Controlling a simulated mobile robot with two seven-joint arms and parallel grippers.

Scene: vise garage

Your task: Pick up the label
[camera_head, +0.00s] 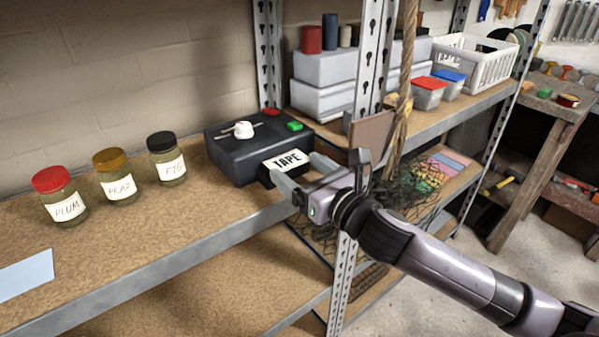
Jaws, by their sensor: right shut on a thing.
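The white label (287,160) with the word TAPE is at the front of a dark box-shaped machine (228,165) on the shelf. My right gripper (292,170) reaches in from the right with one finger on each side of the label and is shut on it. I cannot tell whether the label's back edge still touches the machine. My left gripper is not in view.
Three labelled jars, with red (62,206), brown (116,184) and black (166,166) lids, stand left of the machine. A pale blue sheet (27,275) lies at the lower left. A metal shelf post (342,285) and hanging rope (402,100) are near my right arm.

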